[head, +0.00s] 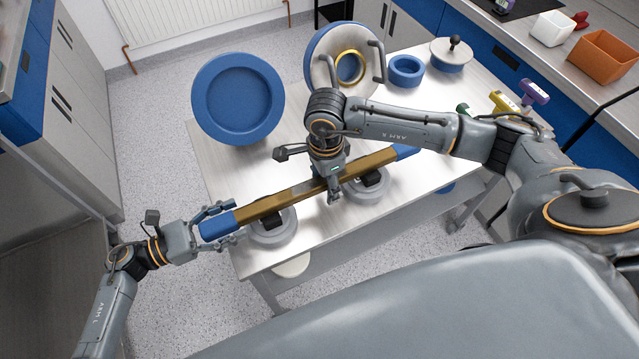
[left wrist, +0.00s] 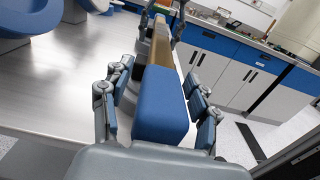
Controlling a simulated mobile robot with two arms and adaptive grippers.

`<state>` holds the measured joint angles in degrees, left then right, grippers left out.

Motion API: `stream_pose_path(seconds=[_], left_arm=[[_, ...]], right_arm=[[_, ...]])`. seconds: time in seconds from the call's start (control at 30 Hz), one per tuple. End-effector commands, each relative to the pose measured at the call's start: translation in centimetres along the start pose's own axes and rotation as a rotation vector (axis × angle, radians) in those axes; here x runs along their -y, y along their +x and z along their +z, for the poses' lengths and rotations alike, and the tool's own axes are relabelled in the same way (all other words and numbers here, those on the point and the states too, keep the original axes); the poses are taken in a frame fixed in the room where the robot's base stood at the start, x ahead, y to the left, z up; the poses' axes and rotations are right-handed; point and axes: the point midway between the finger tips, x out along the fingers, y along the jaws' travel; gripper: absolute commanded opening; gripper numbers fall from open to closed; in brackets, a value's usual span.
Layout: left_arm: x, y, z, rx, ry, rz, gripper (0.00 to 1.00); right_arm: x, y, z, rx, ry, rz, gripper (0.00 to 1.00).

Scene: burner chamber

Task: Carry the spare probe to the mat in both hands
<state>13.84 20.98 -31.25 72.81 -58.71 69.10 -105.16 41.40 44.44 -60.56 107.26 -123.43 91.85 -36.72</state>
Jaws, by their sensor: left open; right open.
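The spare probe is a long brass-coloured bar (head: 270,204) with blue ends. In the head view it lies slantwise above two round grey stands (head: 272,232) with dark tops, at the table's front edge. My left gripper (head: 228,222) is open, its fingers on either side of the probe's left blue end. In the left wrist view that blue end (left wrist: 161,108) sits between the open fingers. My right gripper (head: 333,188) is open and comes down over the bar right of its middle; its fingers are partly hidden. I cannot make out a mat for certain.
The pale table (head: 318,228) holds a large blue dish (head: 238,98), a blue-rimmed flanged part (head: 330,48) with handles, a blue ring (head: 405,72) and a knobbed lid (head: 452,52). A counter with an orange bin (head: 604,56) stands at the right. Open floor lies left.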

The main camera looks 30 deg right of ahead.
Motion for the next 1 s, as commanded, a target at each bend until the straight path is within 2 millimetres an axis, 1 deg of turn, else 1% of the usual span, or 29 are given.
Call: stream_pose_path(seconds=[0.27, 0.37, 0.4, 0.47, 0.5, 0.57, 0.6, 1.0], left_arm=[[-0.02, 0.09, 0.01, 0.000, 0.000, 0.000, 0.60], [-0.03, 0.08, 0.01, 0.000, 0.000, 0.000, 0.42], [-0.03, 0.07, 0.01, 0.000, 0.000, 0.000, 0.34], [-0.03, 0.07, 0.01, 0.000, 0.000, 0.000, 0.22], [-0.03, 0.06, 0.00, 0.000, 0.000, 0.001, 0.14], [-0.03, 0.06, 0.01, 0.000, 0.000, 0.001, 0.01], [-0.04, 0.06, 0.01, 0.000, 0.000, 0.001, 0.00], [-0.11, 0.07, 0.30, 0.003, 0.002, 0.001, 0.00]], right_arm=[[0.00, 0.12, 0.00, 0.000, 0.000, 0.000, 0.60], [0.00, 0.10, 0.00, 0.000, 0.000, 0.000, 0.42], [0.00, 0.10, -0.01, 0.000, 0.000, 0.000, 0.34], [0.00, 0.09, -0.01, 0.000, 0.000, 0.000, 0.22], [0.01, 0.09, -0.01, 0.000, 0.001, 0.000, 0.14], [0.01, 0.09, -0.01, 0.000, 0.001, 0.000, 0.01], [0.01, 0.09, -0.02, 0.000, 0.001, 0.000, 0.00], [0.09, -0.13, -0.02, 0.000, 0.001, -0.003, 0.00]])
